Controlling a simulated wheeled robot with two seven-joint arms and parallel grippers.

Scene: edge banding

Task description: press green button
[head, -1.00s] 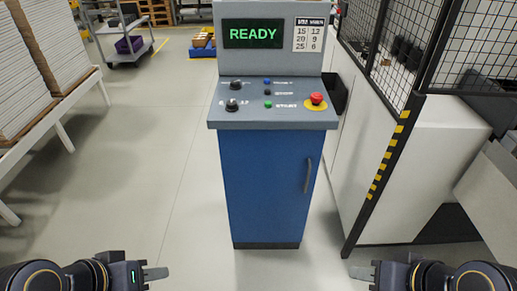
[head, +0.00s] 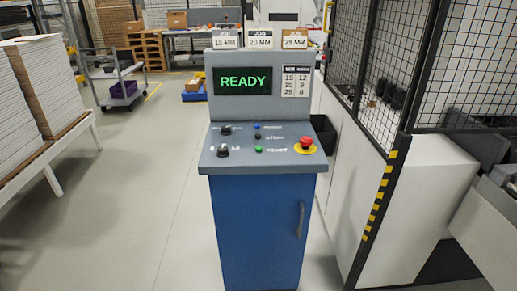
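The green button (head: 258,150) is small and sits on the sloped grey panel (head: 285,165) of the blue control console (head: 258,230). A black button (head: 257,137) and a blue button (head: 257,126) are above it in a column. Two black knobs are to its left, the upper one (head: 226,129) and the lower one (head: 223,151). A red emergency stop (head: 306,143) on a yellow base is to its right. The screen (head: 243,81) reads READY in green. Neither of my grippers is in view now.
A mesh fence (head: 400,70) with a black and yellow striped post (head: 376,208) stands close on the right. Stacked white panels (head: 50,95) lie on a rack at left. Job signs (head: 260,40) top the console. The floor (head: 150,200) left of the console is clear.

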